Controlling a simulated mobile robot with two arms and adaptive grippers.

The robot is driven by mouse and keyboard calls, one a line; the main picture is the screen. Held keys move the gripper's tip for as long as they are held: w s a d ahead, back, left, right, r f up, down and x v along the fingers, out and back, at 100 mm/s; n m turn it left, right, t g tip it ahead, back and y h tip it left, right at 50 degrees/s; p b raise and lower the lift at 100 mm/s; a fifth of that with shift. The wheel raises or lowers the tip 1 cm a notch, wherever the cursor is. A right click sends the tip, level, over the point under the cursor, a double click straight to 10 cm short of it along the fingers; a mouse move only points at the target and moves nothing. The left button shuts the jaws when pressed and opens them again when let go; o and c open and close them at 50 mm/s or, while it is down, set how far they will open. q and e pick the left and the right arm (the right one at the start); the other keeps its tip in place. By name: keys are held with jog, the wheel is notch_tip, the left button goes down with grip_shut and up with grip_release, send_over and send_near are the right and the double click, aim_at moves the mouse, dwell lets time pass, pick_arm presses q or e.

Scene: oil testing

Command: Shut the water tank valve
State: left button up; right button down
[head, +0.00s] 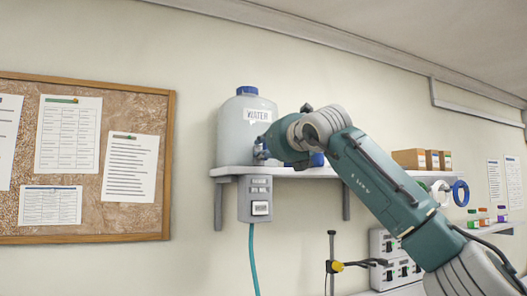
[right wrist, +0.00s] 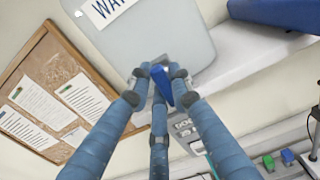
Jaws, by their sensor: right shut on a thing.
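The water tank (head: 232,128) is a pale translucent container with a blue cap and a "WATER" label, standing on the wall shelf. Its lower part fills the top of the right wrist view (right wrist: 165,35). The blue valve handle (right wrist: 162,86) sits low on the tank's front. My right gripper (right wrist: 158,76) has its blue fingers closed around this handle. In the head view my right gripper (head: 262,150) is against the tank's lower right side, and the wrist hides the valve. My left gripper is not in view.
The shelf (head: 225,171) carries cardboard boxes (head: 408,158) farther right. A grey control box (head: 255,198) with a teal hose hangs below it. A cork board (head: 120,220) is on the wall at left. A blue object (right wrist: 280,12) is on the shelf beside the tank.

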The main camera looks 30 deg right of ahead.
jog(key=m+b, duration=0.2)
jog(key=m, duration=0.1)
jog(key=shift+f, duration=0.1)
jog(key=m+b, duration=0.1)
jog(key=m, duration=0.1)
jog(key=m+b, duration=0.1)
jog(key=m, duration=0.1)
jog(key=shift+d+m, duration=0.2)
jog(key=shift+m, duration=0.1)
jog(key=m+b, duration=0.1)
jog(key=m, duration=0.3)
jog(key=shift+d, duration=0.15)
jog(key=shift+d+m+b, duration=0.15)
jog(key=shift+m+b, duration=0.75)
jog(key=shift+m, duration=1.9)
jog(key=c, duration=1.5)
grip_release()
jog(key=shift+c, duration=0.2)
jog(key=shift+d, duration=0.1)
jog(key=shift+s, duration=0.1)
jog(key=s, duration=1.2)
jog(key=shift+a, duration=0.35)
